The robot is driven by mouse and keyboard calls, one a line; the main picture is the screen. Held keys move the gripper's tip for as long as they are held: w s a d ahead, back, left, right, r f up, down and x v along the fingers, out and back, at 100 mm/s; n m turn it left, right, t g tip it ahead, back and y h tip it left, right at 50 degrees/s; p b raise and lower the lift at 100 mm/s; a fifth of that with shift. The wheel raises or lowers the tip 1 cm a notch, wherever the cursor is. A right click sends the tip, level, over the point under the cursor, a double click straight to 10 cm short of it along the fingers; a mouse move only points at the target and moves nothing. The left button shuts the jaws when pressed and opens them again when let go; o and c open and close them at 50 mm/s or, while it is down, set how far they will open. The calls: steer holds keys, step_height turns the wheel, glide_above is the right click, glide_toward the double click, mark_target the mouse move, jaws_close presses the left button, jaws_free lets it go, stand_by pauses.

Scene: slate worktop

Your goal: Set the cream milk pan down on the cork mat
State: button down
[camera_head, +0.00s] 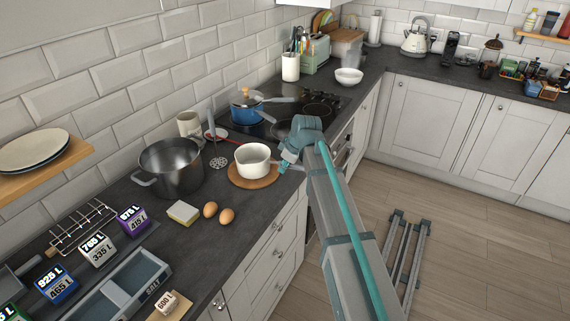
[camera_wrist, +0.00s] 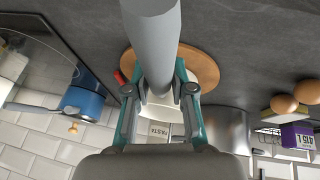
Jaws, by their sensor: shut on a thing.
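The cream milk pan (camera_head: 252,161) is upright over the round cork mat (camera_head: 237,180), with the mat's rim showing around it in the head view. I cannot tell whether its base touches the mat or hovers just above. My gripper (camera_head: 285,163) is at the pan's right side, shut on its handle. In the wrist view my gripper (camera_wrist: 160,92) has its fingers on both sides of the grey handle (camera_wrist: 153,35). The pan's pale body (camera_wrist: 158,117) shows partly beyond the fingers, and the cork mat (camera_wrist: 204,70) lies behind.
A steel pot (camera_head: 171,168) stands left of the mat, with a slotted utensil (camera_head: 218,162) between. Two eggs (camera_head: 226,215) and a sponge (camera_head: 183,213) lie in front to the left. A blue pan (camera_head: 247,110) is on the hob behind.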

steer(key=c, duration=1)
jaws_free()
steer(key=b+v, duration=0.2)
steer(key=v, duration=1)
